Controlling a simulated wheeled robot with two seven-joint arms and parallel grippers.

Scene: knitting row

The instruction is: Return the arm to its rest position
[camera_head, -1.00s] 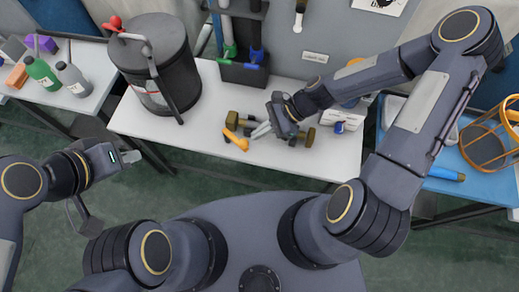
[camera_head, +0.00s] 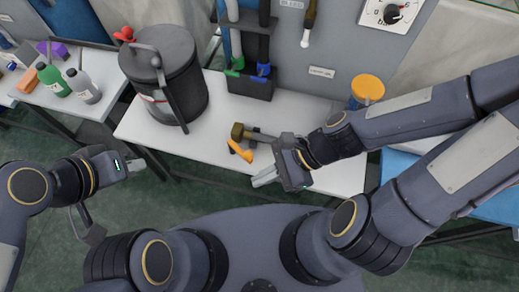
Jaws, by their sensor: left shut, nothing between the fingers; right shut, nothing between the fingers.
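My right gripper (camera_head: 265,180) is shut and empty. It hangs over the front part of the white table, its fingers pointing left. My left gripper (camera_head: 137,165) is shut and empty, off the table's front left edge above the floor. The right forearm covers the right part of the white table.
The white table (camera_head: 205,140) carries a dark lidded canister (camera_head: 165,70), a brass-coloured tool (camera_head: 243,133) and an orange piece (camera_head: 240,152). A black holder (camera_head: 249,88) stands behind. A yellow-topped container (camera_head: 367,88) is beyond my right arm. A left table holds bottles (camera_head: 53,80).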

